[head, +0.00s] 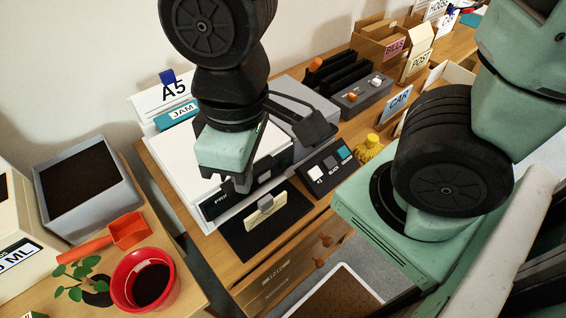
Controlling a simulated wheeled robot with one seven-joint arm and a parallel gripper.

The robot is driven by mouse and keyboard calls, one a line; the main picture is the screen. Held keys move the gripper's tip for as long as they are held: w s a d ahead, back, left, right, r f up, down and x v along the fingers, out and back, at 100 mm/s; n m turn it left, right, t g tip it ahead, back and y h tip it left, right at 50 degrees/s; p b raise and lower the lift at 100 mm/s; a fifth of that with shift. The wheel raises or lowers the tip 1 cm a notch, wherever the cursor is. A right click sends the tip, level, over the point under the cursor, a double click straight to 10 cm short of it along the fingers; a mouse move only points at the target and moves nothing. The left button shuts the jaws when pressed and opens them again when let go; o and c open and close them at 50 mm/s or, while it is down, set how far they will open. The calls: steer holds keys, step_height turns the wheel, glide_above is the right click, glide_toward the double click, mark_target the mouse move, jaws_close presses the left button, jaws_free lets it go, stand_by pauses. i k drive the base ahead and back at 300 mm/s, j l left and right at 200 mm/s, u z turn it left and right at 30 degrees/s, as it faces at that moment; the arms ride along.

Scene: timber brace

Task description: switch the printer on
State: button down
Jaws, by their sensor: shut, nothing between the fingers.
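The printer (180,170) is a white and grey box on the wooden desk, in the middle of the head view. Its dark front panel (218,203) carries a partly covered label beginning "PRI". My gripper (243,186) points down over the printer's front, with its fingers closed and empty. The fingertips overlap the front panel in the picture; I cannot tell whether they touch it. My arm and gripper hide part of the printer's top and front. No power switch can be made out.
A black panel with white, grey and teal squares (325,168) lies right of the printer. A black mat (285,228) with a pale clip-like piece (265,208) lies in front. A yellow object (368,148) stands farther right. A red pot (166,260) and orange scoop (128,230) are at left.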

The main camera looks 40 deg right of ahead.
mark_target(264, 178)
steer(key=k, duration=0.55)
steer(key=k+z, duration=0.1)
steer(key=z, duration=1.55)
steer(key=k+j, duration=0.15)
steer(key=j, duration=0.2)
steer(key=k+j, duration=0.1)
steer(key=j, duration=0.2)
